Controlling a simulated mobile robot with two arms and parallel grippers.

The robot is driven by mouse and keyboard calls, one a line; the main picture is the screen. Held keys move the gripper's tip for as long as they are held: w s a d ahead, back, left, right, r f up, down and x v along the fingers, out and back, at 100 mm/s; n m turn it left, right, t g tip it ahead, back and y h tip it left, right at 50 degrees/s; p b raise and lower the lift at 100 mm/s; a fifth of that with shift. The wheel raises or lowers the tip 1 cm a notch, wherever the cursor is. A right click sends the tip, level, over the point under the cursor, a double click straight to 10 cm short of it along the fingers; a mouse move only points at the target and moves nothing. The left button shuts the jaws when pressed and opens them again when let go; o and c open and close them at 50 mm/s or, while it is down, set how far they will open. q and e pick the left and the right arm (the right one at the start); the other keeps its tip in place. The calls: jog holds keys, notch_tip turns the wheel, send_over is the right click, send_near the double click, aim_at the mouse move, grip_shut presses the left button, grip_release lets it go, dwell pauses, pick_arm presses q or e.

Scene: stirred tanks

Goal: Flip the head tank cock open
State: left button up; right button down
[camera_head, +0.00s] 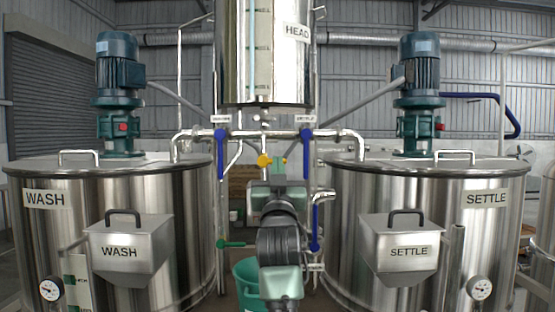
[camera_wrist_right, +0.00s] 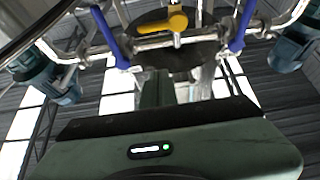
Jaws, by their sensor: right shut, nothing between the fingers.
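The steel head tank (camera_head: 265,55) hangs at the top centre of the head view. Below it, on the pipework, is a cock with a yellow handle (camera_head: 264,161), lying roughly level across the pipe. The yellow handle also shows at the top of the right wrist view (camera_wrist_right: 163,23). My right gripper (camera_head: 279,170) is shut and empty, just below and in front of the yellow handle in the head view. Its shut fingers (camera_wrist_right: 157,92) point toward the pipe in the wrist view. I cannot tell whether they touch the handle. My left gripper is not in view.
Blue levers hang on the pipe at left (camera_head: 221,152) and right (camera_head: 306,152) of the cock. The wash tank (camera_head: 185,215) and settle tank (camera_head: 345,210) flank the arm. A green-handled valve (camera_head: 233,244) and a green bucket (camera_head: 246,277) are lower.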

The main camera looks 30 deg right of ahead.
jog(key=p+x, duration=0.5)
jog(key=x, duration=0.5)
jog(key=f, duration=0.2)
jog(key=f+p, duration=0.1)
jog(key=f, duration=0.1)
jog(key=shift+w+d+f, duration=0.15)
jog(key=shift+w+f, duration=0.05)
jog(key=shift+d, duration=0.1)
